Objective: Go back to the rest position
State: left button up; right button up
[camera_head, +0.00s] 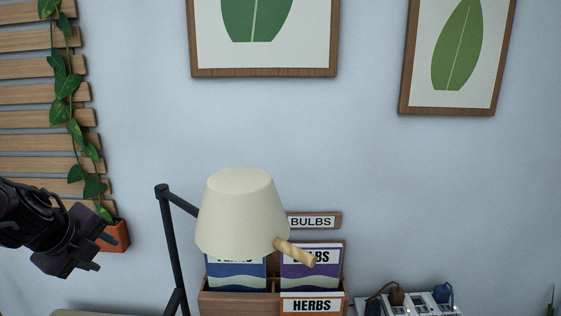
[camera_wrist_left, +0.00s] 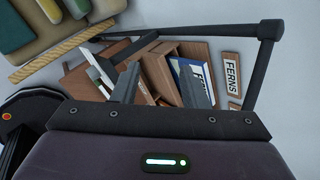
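My left gripper (camera_head: 102,253) comes in at the left edge of the head view, in front of the slatted wall panel and a terracotta pot. In the left wrist view, its two grey fingers (camera_wrist_left: 160,84) stand apart with nothing held between them. Beyond them is a wooden box (camera_wrist_left: 158,66) with packets and a FERNS label (camera_wrist_left: 232,74). My right gripper is in neither view.
A lamp with a cream shade (camera_head: 240,215) and black stand (camera_head: 172,240) is right of the left gripper. A wooden seed-packet box (camera_head: 228,303) stands behind it. A terracotta pot (camera_head: 116,237) with trailing vine hangs close to the gripper.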

pick_arm(q)
jog(key=s+a+f+n+t+y, duration=0.1)
jog(key=s+f+n, duration=0.3)
jog(key=f, duration=0.6)
jog(key=s+f+n+t, duration=0.15)
jog(key=f+n, duration=0.35)
jog(key=f, duration=0.5)
jog(key=s+d+f+n+g+h, duration=0.1)
jog(key=s+d+f+n+g, duration=0.25)
jog(key=s+d+n, duration=0.35)
jog(key=s+d+f+n+g, duration=0.3)
jog(key=s+d+f+n, duration=0.25)
jog(key=s+d, duration=0.35)
notch_tip(320, 180, down, 34)
jog(key=s+f+g+b, duration=0.1)
jog(key=s+b, duration=0.1)
jog(key=b, duration=0.4)
jog(key=s+a+f+b, duration=0.2)
jog(key=s+f, duration=0.7)
jog(key=f, duration=0.2)
jog(key=s+a+f+g+b, duration=0.1)
jog(key=s+a+f+b, duration=0.1)
jog(key=s+f, duration=0.8)
jog(key=shift+f+g+b, duration=0.3)
jog(key=shift+f, duration=0.3)
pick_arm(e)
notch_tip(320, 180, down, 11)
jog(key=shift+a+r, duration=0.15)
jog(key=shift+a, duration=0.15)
